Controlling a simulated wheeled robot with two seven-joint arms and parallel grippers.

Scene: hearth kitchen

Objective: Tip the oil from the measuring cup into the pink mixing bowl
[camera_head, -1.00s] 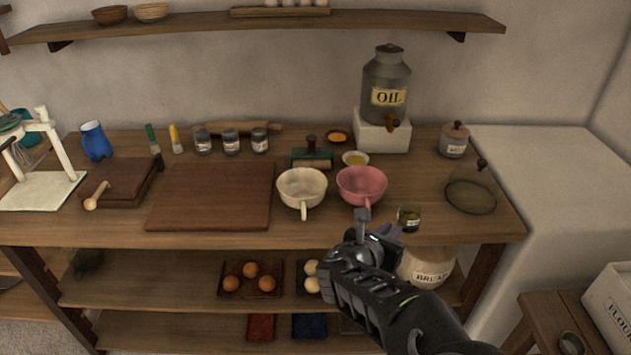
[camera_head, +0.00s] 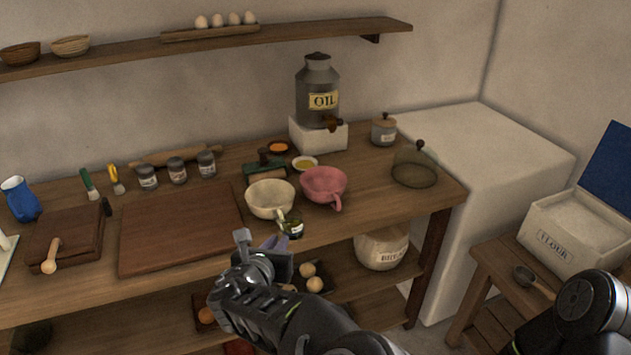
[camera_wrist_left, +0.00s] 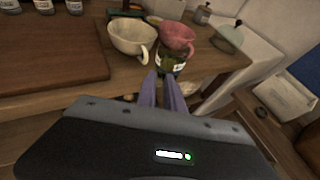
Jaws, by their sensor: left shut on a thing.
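The measuring cup (camera_head: 293,225) is small and clear, with dark greenish oil and a label. My left gripper (camera_head: 279,241) is shut on it and holds it roughly upright at the table's front edge. The cup also shows past the gripper's fingers in the left wrist view (camera_wrist_left: 173,66). The pink mixing bowl (camera_head: 324,184) stands on the table behind the cup and to its right, its handle toward the front. It also shows in the left wrist view (camera_wrist_left: 177,37). The cup is apart from the pink bowl. My right gripper is out of view.
A cream bowl (camera_head: 269,199) stands left of the pink bowl, just behind the cup. An oil dispenser (camera_head: 317,92) stands on a white block behind. A glass dome (camera_head: 414,168) is at right. A wooden board (camera_head: 178,226) lies left. A flour box (camera_head: 575,232) stands on a stool.

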